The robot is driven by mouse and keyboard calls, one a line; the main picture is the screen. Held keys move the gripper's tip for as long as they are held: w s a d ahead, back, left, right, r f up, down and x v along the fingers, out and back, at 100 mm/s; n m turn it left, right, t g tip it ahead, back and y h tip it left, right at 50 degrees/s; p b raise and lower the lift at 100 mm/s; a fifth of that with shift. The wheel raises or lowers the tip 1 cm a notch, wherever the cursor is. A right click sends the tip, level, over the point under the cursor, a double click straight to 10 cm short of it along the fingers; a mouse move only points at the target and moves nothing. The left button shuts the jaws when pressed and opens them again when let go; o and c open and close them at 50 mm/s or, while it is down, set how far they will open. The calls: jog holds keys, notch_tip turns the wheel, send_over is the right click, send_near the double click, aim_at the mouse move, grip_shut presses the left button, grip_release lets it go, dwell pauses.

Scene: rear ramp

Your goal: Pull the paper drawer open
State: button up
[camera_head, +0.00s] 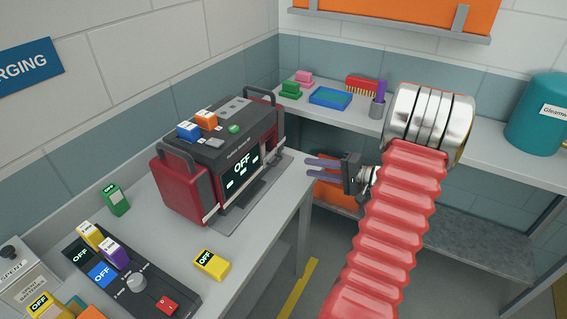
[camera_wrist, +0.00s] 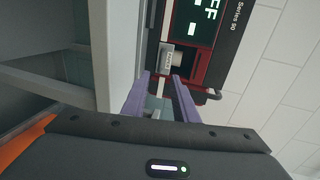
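The black and red machine (camera_head: 222,155) stands on the grey bench, with OFF on its front display. In the wrist view the machine (camera_wrist: 212,40) is at the top, just beyond my fingertips. A small grey labelled piece (camera_wrist: 171,57) shows on it between the finger lines; its label is too small to read, and I cannot tell whether it is the paper drawer. My gripper (camera_head: 308,168) points left toward the machine's right end, beyond the bench edge. Its two purple fingers are apart and empty in the wrist view (camera_wrist: 161,78). I cannot tell whether a fingertip touches anything.
A control panel (camera_head: 128,284) with a knob and red switch, and a yellow block (camera_head: 211,263), are on the near bench. Open floor lies right of the bench.

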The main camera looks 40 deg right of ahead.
jog(key=x, duration=1.2)
grip_shut()
jog(key=shift+f, duration=0.1)
dwell(1.1)
